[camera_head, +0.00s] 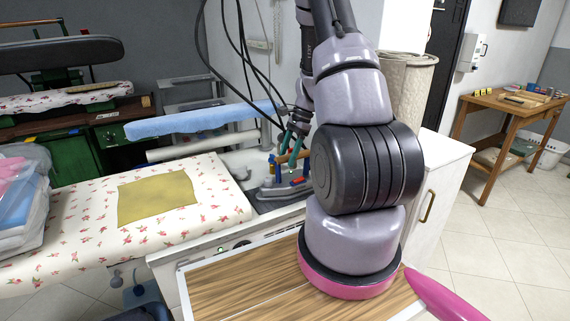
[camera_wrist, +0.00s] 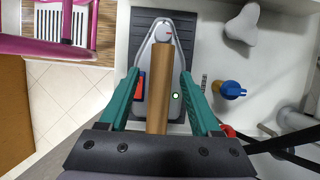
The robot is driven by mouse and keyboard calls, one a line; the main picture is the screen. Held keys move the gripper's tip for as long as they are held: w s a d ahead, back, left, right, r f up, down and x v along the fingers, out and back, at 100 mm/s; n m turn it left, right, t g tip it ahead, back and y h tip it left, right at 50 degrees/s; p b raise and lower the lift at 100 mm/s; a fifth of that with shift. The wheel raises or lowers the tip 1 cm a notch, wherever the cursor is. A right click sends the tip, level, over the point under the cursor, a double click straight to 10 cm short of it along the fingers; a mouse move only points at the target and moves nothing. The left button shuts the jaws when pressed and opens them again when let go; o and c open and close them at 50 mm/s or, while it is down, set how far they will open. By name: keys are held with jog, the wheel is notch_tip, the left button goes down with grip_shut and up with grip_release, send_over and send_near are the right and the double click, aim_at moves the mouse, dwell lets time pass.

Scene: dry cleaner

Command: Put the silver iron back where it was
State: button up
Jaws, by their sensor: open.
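The silver iron (camera_wrist: 147,66) with its brown wooden handle (camera_wrist: 165,95) rests on a dark ribbed pad (camera_wrist: 190,28) in the wrist view. Its pointed end faces the top of the picture. In the head view the iron (camera_head: 284,189) is small and partly hidden by my arm. My gripper (camera_wrist: 160,74) is open, with one teal finger on each side of the handle and a visible gap on both sides. The gripper (camera_head: 293,143) also shows in the head view, above the iron.
A blue-capped fitting (camera_wrist: 232,90) stands right of the iron. The ironing board (camera_head: 225,195) with flowered cover and a yellow cloth (camera_head: 155,197) lies to the left. A white cabinet (camera_head: 440,170) stands right of my arm. Dark cables hang near the gripper.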

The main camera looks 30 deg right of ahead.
jog(key=v, duration=0.8)
jog(key=shift+r, duration=0.25)
jog(key=s+a+r+n+t, duration=0.1)
jog(key=s+a+r+n, duration=0.15)
jog(key=r, duration=0.35)
jog(key=s+a+r+n+t+h, duration=0.1)
jog(key=a+r, duration=0.3)
jog(key=r, duration=0.1)
jog(key=s+a+r+n+t, duration=0.1)
jog(key=a+r+n, duration=0.15)
jog(key=r, duration=0.35)
jog(key=s+a+r+n+t, duration=0.2)
jog(key=s+a+r+n, duration=0.1)
jog(key=s, duration=0.4)
jog(key=s+a+r+n+t+h, duration=0.1)
jog(key=s+a+r+n+t, duration=0.1)
jog(key=s+a+r+n, duration=0.2)
jog(key=s+a+r, duration=0.2)
jog(key=s+r, duration=0.1)
jog(key=s, duration=0.1)
jog(key=shift+s+n+t+h, duration=0.2)
jog(key=shift+n+t+h, duration=0.1)
jog(key=shift+r, duration=0.1)
